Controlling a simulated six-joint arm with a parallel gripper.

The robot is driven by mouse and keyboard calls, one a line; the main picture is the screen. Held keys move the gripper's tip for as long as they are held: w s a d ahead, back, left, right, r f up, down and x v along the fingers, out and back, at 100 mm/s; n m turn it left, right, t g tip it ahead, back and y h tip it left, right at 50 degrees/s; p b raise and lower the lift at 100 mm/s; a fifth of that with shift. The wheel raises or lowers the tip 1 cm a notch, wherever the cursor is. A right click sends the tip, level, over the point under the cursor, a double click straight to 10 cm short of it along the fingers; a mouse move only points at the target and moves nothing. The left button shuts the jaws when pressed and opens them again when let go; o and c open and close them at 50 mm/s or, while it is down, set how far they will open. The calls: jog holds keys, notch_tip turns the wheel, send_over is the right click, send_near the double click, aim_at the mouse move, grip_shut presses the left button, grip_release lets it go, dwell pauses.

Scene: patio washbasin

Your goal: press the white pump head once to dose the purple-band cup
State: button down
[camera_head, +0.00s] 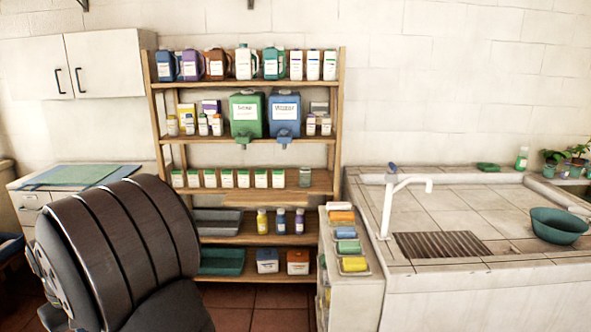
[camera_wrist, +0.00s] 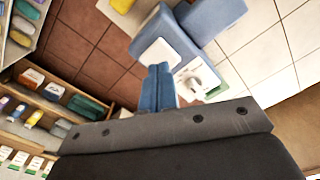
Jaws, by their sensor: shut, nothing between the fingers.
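My gripper (camera_wrist: 159,70) shows in the wrist view with its blue fingers shut and nothing between them. Past the fingertips is a pale blue block (camera_wrist: 165,35) with a white top panel. Just right of the fingers is a white item (camera_wrist: 203,78) on a pale surface; I cannot tell whether it is the pump head. Whether the fingers touch anything is unclear. I cannot make out a purple-band cup in either view. In the head view my gripper is out of sight, with my dark arm at the lower left.
A wooden shelf (camera_head: 240,153) holds bottles, boxes and two large dispensers, green (camera_head: 247,112) and blue (camera_head: 285,113). A sink counter (camera_head: 460,205) with a white tap (camera_head: 388,205) and teal bowl (camera_head: 558,225) stands right. Tiled floor (camera_wrist: 95,40) lies open in the wrist view.

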jog(key=shift+f, duration=0.15)
dwell(0.5)
jog(key=shift+f, duration=1.3)
jog(key=shift+r, duration=1.45)
jog(key=shift+r, duration=3)
jog(key=shift+f, duration=3.75)
